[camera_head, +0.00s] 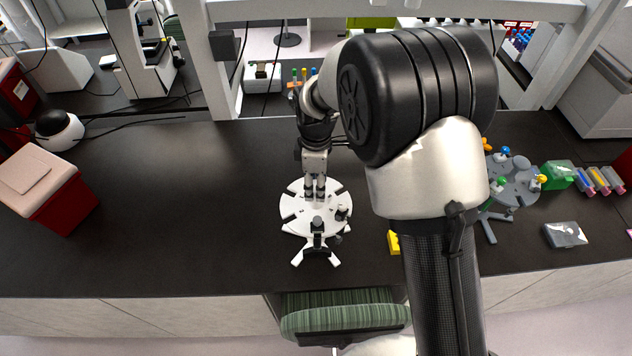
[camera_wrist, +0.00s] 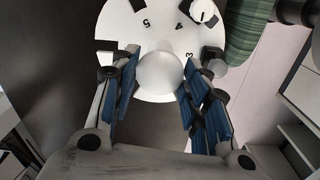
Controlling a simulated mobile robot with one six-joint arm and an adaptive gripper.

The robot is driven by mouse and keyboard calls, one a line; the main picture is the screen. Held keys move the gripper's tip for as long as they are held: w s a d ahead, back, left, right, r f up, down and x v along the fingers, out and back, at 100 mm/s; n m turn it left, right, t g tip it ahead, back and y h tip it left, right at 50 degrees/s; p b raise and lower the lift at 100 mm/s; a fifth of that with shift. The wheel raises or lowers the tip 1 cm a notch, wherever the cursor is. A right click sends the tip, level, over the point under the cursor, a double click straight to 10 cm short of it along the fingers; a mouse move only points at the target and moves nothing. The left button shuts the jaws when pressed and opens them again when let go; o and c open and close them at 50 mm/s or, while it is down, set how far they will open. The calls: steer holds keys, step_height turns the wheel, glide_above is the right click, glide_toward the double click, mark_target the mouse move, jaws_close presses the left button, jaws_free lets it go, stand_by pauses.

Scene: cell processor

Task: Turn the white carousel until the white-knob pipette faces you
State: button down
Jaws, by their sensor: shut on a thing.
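The white carousel (camera_head: 293,211) stands on the dark bench, a slotted disc on splayed white feet. The disc (camera_wrist: 122,25) shows numbers 3, 4 and 5 in the wrist view. My gripper (camera_head: 314,197) points down over its middle. In the wrist view my gripper (camera_wrist: 158,85) has its blue-padded fingers around the round white centre knob (camera_wrist: 161,72) and is shut on it. The white-knob pipette (camera_wrist: 205,11) sits at the rim between 4 and 3. Two dark pipettes show in the head view, at the near rim (camera_head: 318,228) and right rim (camera_head: 343,212); their knob colours are unclear.
A grey carousel (camera_head: 513,185) with coloured pipettes stands at the right, near a green box (camera_head: 559,174) and a grey box (camera_head: 565,235). A yellow item (camera_head: 393,242) lies beside my arm. A red bin (camera_head: 48,190) stands left. A green chair (camera_head: 345,315) is at the front.

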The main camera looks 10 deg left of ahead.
steer(key=shift+m, duration=0.5)
steer(key=shift+m+b, duration=0.85)
steer(key=shift+m, duration=1.65)
steer(key=shift+m+b, duration=0.4)
steer(key=shift+m, duration=2.5)
steer(key=c, duration=0.9)
jaws_free()
